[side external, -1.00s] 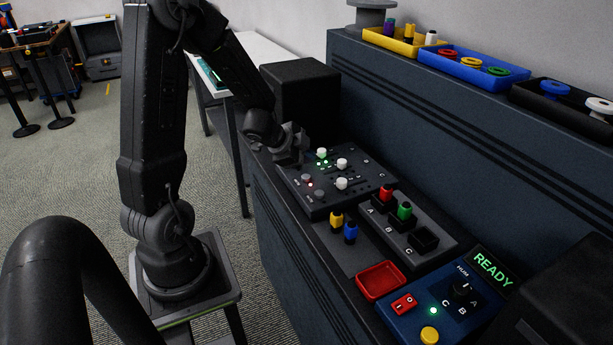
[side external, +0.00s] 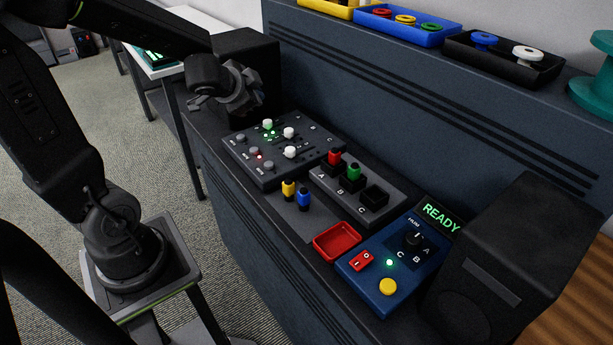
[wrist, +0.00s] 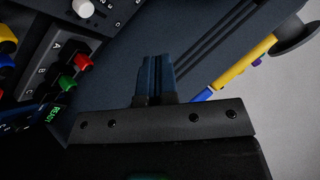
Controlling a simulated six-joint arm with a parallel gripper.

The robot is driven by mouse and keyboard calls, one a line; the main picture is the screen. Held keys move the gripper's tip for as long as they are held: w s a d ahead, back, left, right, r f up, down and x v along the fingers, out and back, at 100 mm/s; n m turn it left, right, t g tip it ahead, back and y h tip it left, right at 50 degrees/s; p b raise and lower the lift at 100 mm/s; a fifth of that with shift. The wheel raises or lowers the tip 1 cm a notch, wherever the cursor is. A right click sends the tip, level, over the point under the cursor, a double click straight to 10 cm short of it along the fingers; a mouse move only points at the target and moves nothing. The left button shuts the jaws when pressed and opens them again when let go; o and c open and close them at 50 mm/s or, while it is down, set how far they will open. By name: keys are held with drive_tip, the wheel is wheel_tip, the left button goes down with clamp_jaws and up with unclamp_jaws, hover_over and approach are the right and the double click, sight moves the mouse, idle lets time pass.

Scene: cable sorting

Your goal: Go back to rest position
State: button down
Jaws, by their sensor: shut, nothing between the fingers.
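My gripper (side external: 243,92) is raised in the side view, above and behind the far left end of the dark mixer panel (side external: 262,173). It touches nothing that I can see. In the wrist view my gripper's fingers (wrist: 157,75) are together with nothing between them. The A-B-C socket block (side external: 372,211) holds a red plug (side external: 334,157) at A and a green plug (side external: 353,171) at B; C looks empty. A yellow plug (side external: 288,190) and a blue plug (side external: 304,198) stand upright on the bench beside the block.
A red tray (side external: 337,255) and a blue control box (side external: 368,285) reading READY are at the front. A black speaker (side external: 497,262) stands at right, another black box (side external: 258,60) behind my gripper. A shelf holds a blue bin (side external: 440,38) and a black bin (side external: 470,58).

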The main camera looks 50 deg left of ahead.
drive_tip(key=s+d+r+n+g+h, duration=0.2)
drive_tip(key=s+d, duration=0.5)
drive_tip(key=d, duration=0.2)
drive_tip(key=s+d+r+n+g+h, duration=0.1)
drive_tip(key=s+d+r+h, duration=0.1)
drive_tip(key=s+d, duration=0.5)
drive_tip(key=shift+s+d+r+n+g+h, duration=0.25)
drive_tip(key=shift+d+r+n+g+h, duration=0.2)
drive_tip(key=shift+d, duration=0.6)
drive_tip(key=shift+f, duration=0.1)
